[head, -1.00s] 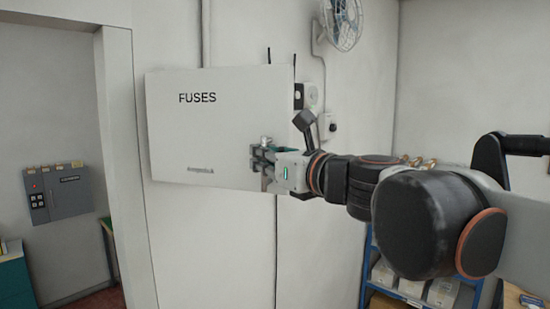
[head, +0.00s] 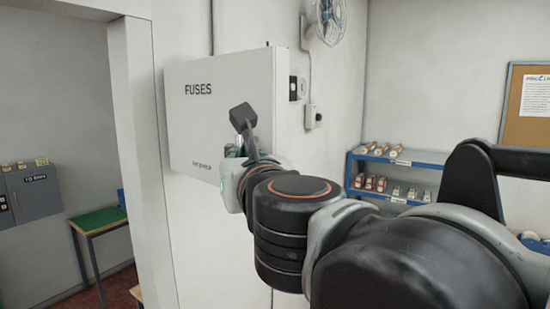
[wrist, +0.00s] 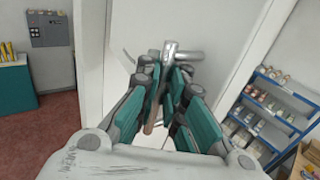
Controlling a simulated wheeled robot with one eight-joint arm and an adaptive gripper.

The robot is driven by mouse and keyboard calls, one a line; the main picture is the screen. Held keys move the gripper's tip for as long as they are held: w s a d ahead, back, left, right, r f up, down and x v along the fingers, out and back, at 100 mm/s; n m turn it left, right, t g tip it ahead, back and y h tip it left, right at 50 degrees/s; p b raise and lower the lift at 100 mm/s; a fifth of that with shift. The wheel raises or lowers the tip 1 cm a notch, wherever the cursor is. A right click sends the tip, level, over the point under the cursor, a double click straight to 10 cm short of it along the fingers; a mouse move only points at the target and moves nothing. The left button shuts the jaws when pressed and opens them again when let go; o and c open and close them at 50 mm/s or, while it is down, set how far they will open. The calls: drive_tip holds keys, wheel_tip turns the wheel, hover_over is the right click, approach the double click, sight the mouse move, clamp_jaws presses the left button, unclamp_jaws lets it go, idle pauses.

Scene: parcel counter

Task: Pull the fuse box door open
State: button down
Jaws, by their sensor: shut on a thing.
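The fuse box door (head: 200,120) is a white panel marked FUSES on the wall, left of centre in the head view. In the head view my gripper (head: 235,152) is at the door's lower right, and my wrist hides the handle and that corner. I cannot tell whether the door stands slightly ajar.
A doorway with a white frame (head: 140,150) is close on the left, with a grey panel (head: 32,192) and a green-topped table (head: 98,220) beyond. A blue shelf (head: 395,160) with small goods stands at the right. A fan (head: 328,18) hangs above.

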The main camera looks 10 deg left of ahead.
drive_tip(key=shift+s+a+f, duration=0.1)
drive_tip(key=shift+s+a, duration=0.3)
drive_tip(key=c, duration=1.7)
unclamp_jaws()
drive_tip(key=shift+s+d, duration=0.1)
drive_tip(key=shift+s, duration=0.05)
drive_tip(key=v, duration=1.2)
drive_tip(key=shift+a, duration=0.2)
